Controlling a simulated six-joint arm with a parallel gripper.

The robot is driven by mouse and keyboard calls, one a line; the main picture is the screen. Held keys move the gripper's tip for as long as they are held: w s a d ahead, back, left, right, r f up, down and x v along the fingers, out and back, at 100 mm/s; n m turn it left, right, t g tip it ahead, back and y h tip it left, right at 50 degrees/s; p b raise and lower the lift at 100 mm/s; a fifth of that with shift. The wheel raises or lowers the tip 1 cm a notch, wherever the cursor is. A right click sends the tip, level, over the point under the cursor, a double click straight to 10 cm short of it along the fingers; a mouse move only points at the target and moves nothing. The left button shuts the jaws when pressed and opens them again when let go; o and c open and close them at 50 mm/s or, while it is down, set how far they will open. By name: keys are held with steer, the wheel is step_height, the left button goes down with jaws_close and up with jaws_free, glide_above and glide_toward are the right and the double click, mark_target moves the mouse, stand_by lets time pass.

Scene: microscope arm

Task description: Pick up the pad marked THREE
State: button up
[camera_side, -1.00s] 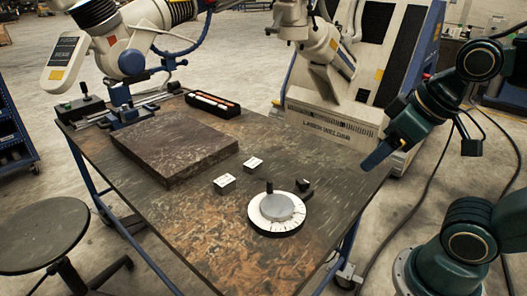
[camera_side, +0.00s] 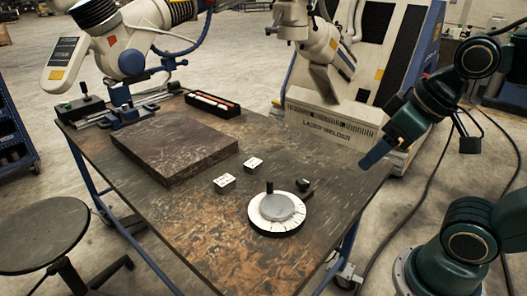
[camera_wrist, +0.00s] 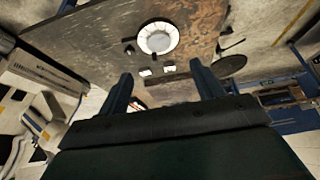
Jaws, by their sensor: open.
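Two small white-topped pads with dark marks lie on the worktable (camera_side: 245,262). The nearer pad (camera_side: 224,184) sits just left of the dial, and the farther pad (camera_side: 253,164) sits behind it to the right. I cannot read which one is marked THREE. In the wrist view the two pads, one (camera_wrist: 145,72) and the other (camera_wrist: 169,68), show beyond my fingers. My gripper (camera_wrist: 160,82) is open and empty, with its two fingers wide apart. In the side view my gripper (camera_side: 376,155) is at the table's right edge, above and apart from the pads.
A white round dial (camera_side: 277,212) with an upright dark knob stands right of the pads, with a small black block (camera_side: 304,185) behind it. A thick dark slab (camera_side: 175,145) lies to the left. A black tray (camera_side: 212,105) with rods lies at the back. The front of the table is clear.

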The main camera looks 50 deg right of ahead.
steer(key=w+d+r+m+g, duration=0.15)
steer(key=w+r+m, duration=0.35)
steer(key=w, duration=0.9)
steer(key=m+g, duration=0.4)
steer(key=m, duration=0.8)
glide_above(253, 162)
step_height(253, 162, down, 22)
steer(key=f, duration=0.1)
steer(key=shift+r, duration=0.25)
steer(key=shift+f, duration=0.1)
steer(key=shift+s+f, duration=0.1)
steer(key=shift+f, duration=4.15)
